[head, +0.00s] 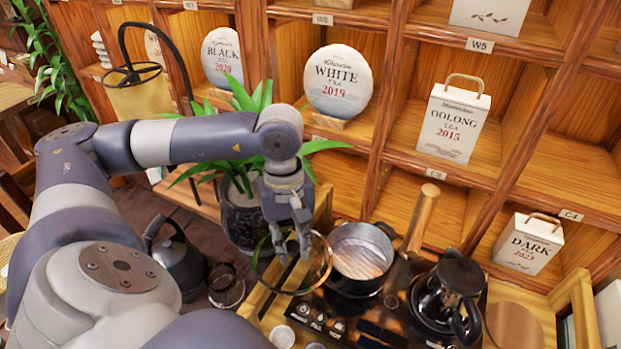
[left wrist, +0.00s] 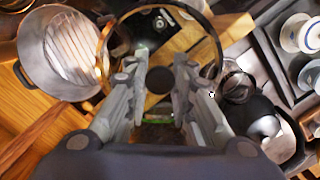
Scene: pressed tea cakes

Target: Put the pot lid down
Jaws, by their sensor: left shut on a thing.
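The pot lid is clear glass with a thin brownish rim (head: 328,268). My left gripper (head: 293,250) is shut on its dark knob (left wrist: 160,80), and the rim also shows in the left wrist view (left wrist: 102,50). The lid is just left of the pot, over the wooden stand; I cannot tell whether it touches anything below. The metal pot (head: 362,250) is uncovered, with a ridged-looking inside, and also shows in the left wrist view (left wrist: 62,50). My right gripper is not in view.
A black kettle-like pot (head: 447,290) stands right of the pot on the dark stove top (head: 345,325). A wooden handle (head: 422,215) rises behind. A leafy plant (head: 243,205) is close behind my left gripper. A grey kettle (head: 178,262) sits left. Shelves of tea packs line the back.

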